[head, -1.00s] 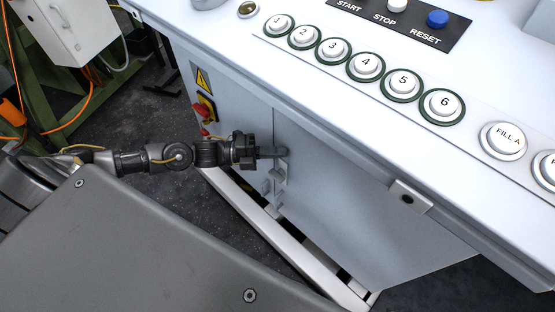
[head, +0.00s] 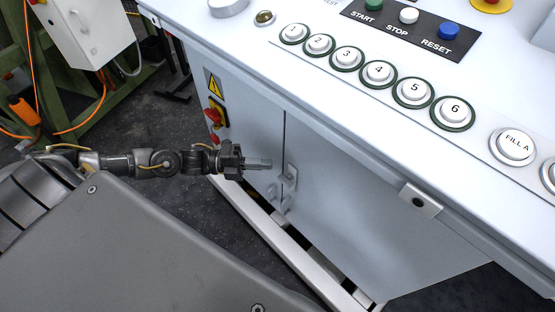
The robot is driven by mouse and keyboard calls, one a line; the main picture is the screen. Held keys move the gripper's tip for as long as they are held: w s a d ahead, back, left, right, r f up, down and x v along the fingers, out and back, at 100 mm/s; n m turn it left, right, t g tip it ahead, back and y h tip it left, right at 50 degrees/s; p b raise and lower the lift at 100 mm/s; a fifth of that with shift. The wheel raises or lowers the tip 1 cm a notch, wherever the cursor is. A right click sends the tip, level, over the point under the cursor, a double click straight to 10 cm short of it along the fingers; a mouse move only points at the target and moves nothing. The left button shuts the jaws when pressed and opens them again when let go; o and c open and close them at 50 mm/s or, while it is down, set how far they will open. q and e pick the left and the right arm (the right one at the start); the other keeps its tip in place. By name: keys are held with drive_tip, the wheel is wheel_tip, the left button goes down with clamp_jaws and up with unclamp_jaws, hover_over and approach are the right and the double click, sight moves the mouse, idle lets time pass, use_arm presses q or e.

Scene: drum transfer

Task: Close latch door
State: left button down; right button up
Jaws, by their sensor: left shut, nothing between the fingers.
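The latch door (head: 370,210) is the grey-white front panel of the cabinet under the control panel. It looks flush with the panel to its left, with a thin vertical seam between them. A small latch handle (head: 290,177) sits by this seam, with another small fitting (head: 277,194) lower down. My left gripper (head: 268,163) is shut and empty, in front of the panel just left of the latch handle, with a small gap to the handle. Whether the latch is engaged I cannot tell. My right gripper is not in view.
The control panel above carries numbered buttons (head: 378,72) and START, STOP and RESET buttons. A red switch (head: 213,116) and a warning sign (head: 214,84) are on the cabinet's left part. A white base rail (head: 290,250) runs along the bottom.

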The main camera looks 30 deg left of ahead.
use_arm(q)
drive_tip(key=v, duration=0.6)
drive_tip(key=shift+f, duration=0.2)
drive_tip(key=shift+s+a, duration=0.1)
drive_tip(key=shift+s, duration=0.05)
